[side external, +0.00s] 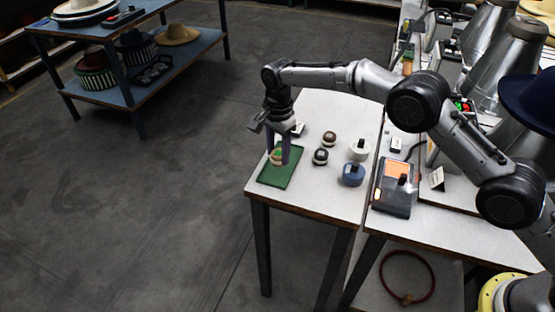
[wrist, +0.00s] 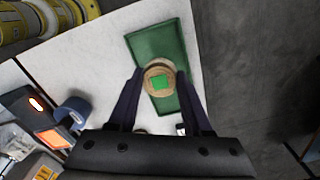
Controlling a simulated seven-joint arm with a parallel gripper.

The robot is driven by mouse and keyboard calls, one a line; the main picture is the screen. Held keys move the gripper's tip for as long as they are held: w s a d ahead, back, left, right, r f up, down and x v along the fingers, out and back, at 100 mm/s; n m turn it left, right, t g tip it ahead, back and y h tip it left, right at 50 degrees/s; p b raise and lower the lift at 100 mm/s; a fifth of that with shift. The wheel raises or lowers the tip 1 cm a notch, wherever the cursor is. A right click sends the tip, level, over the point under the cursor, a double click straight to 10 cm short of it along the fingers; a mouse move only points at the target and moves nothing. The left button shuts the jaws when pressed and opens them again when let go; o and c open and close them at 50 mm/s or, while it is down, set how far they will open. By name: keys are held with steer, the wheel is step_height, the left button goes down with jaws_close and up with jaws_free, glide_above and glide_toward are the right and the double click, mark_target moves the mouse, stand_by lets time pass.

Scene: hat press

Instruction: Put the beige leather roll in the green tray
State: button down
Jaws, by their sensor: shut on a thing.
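In the side view the roll (side external: 276,156) is partly hidden by my gripper (side external: 281,158). The green tray (side external: 279,176) is a shallow rectangle near the table's left corner. It also shows in the wrist view (wrist: 143,42), with the roll over its inside. I cannot tell whether the roll touches the tray floor.
Two small dark-topped rolls (side external: 320,156) (side external: 329,138) stand right of the tray. A white roll (side external: 358,150) and a blue one (side external: 351,174) stand farther right. A device with an orange screen (side external: 396,178) sits on the adjoining table. The table edge lies close to the tray.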

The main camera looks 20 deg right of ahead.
mark_target(278, 153)
steer(key=shift+w+f, duration=0.1)
steer(key=shift+f, duration=1.55)
steer(key=shift+f, duration=0.2)
steer(key=shift+c, duration=1.7)
jaws_free()
step_height(278, 153, up, 11)
steer(key=shift+r, duration=0.7)
